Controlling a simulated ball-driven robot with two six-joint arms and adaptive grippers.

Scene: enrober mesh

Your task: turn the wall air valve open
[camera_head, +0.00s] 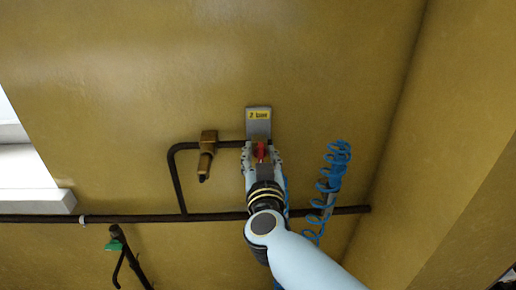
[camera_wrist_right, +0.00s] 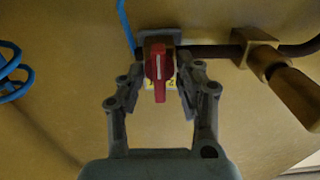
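The wall air valve has a red handle (camera_head: 261,151), which also shows in the wrist view (camera_wrist_right: 160,74). It sits on a dark horizontal pipe in front of a grey wall plate (camera_head: 258,128) with a yellow label. In the wrist view the handle's long side runs across the pipe. My right gripper (camera_head: 261,156) is at the valve. Its two fingers, seen in the wrist view (camera_wrist_right: 161,88), stand on either side of the handle, with a visible gap on each side. The valve body is partly hidden by the gripper. My left gripper is not in view.
A brass fitting (camera_head: 207,150) hangs on the pipe left of the valve. A coiled blue hose (camera_head: 336,165) hangs to the right. A long dark pipe (camera_head: 130,218) runs along the wall below. A green-handled fitting (camera_head: 114,245) is at lower left.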

